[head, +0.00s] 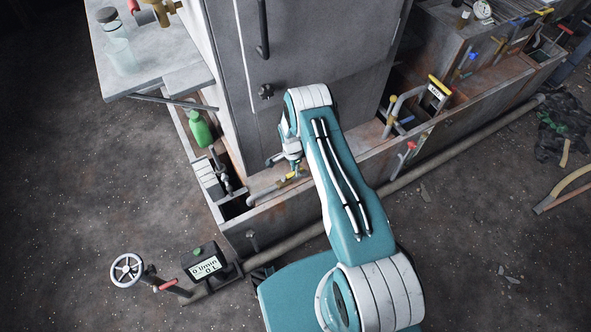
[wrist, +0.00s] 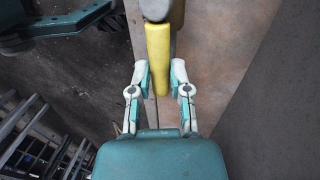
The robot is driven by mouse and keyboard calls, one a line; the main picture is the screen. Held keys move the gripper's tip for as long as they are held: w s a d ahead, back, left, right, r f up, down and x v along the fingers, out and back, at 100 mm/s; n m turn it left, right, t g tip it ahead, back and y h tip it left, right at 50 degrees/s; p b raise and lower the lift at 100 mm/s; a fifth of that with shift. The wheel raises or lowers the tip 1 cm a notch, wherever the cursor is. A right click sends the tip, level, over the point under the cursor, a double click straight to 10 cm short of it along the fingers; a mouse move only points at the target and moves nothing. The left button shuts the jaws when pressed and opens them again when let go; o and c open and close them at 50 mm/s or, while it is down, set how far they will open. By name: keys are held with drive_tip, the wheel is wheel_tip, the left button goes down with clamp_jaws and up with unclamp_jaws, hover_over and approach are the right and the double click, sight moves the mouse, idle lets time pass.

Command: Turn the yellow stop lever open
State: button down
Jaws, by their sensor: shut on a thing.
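The yellow stop lever (wrist: 158,50) runs down from a grey rounded hub (wrist: 156,9) at the top of the wrist view. My gripper (wrist: 160,68) has one teal and white finger on each side of the lever's lower part, and it is shut on the lever. In the head view a small patch of yellow (head: 290,176) shows at the end of my arm, above the low rusty trough. My gripper's fingers and most of the lever are too small or hidden there to make out.
A tall grey cabinet (head: 300,60) stands behind my arm. A green bottle (head: 200,129) is in the trough to the left. A handwheel (head: 127,269) and a flow meter (head: 206,267) stand at the lower left. A pipe (head: 440,160) runs along the trough.

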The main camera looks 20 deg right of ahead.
drive_tip(key=c, duration=0.6)
unclamp_jaws()
drive_tip(key=shift+w, duration=0.15)
wheel_tip(320, 180, up, 10)
drive_tip(key=shift+f, duration=0.1)
